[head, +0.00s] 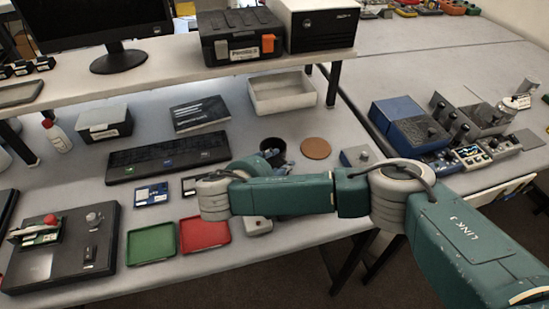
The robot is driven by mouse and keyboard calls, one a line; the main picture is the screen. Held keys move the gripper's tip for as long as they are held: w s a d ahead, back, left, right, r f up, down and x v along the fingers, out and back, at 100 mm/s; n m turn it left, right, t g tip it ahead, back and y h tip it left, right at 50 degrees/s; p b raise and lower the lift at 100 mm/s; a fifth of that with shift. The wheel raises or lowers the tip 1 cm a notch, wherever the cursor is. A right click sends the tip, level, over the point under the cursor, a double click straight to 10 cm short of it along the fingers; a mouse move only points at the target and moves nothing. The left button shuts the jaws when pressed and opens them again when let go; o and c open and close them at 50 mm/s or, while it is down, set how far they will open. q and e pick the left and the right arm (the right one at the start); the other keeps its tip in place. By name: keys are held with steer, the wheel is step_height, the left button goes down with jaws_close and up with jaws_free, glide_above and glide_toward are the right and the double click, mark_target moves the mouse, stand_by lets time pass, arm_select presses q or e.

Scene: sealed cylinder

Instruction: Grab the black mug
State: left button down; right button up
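The black mug (273,144) stands on the grey table, behind my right forearm and left of a round brown coaster (316,148). Its dark rim and upper part show; its lower part is covered. My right arm comes in from the right and bends back at the wrist. My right gripper (276,158) is small and partly hidden at the near side of the mug, overlapping it in the picture. I cannot tell whether its fingers touch the mug or whether they are open or shut. My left gripper is out of view.
A white tray (283,93) lies behind the mug. A black keyboard (168,157) is to its left. Green (151,244) and red (204,234) trays lie in front. A raised shelf (160,68) spans the back. Blue boxes (410,127) and devices crowd the right table.

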mark_target(277, 161)
steer(key=shift+x, duration=1.45)
steer(key=shift+s+a, duration=0.1)
jaws_close()
steer(key=shift+r, duration=0.1)
